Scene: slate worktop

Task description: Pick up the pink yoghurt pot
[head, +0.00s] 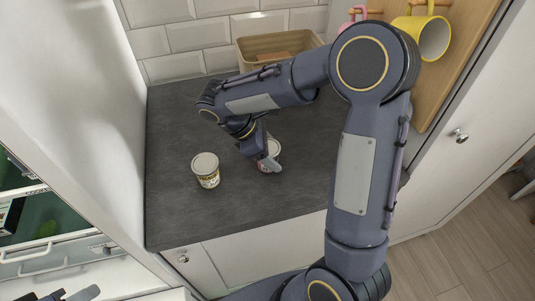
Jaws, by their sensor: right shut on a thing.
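The pink yoghurt pot (273,148) stands on the slate worktop right of centre, mostly hidden behind my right gripper. Its pale top and a bit of pinkish side show. My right gripper (268,162) reaches in from above and is shut on this pot. I cannot tell whether the pot has left the worktop. A dark part of my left gripper (70,295) shows at the bottom left edge, far from the pot; its jaws are not clear.
Another pot (206,171) with a pale lid and yellowish label stands left of my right gripper. A tan bin (262,47) stands at the back wall. A yellow mug (434,38) and a pink mug (348,20) hang at right. The worktop's front left is clear.

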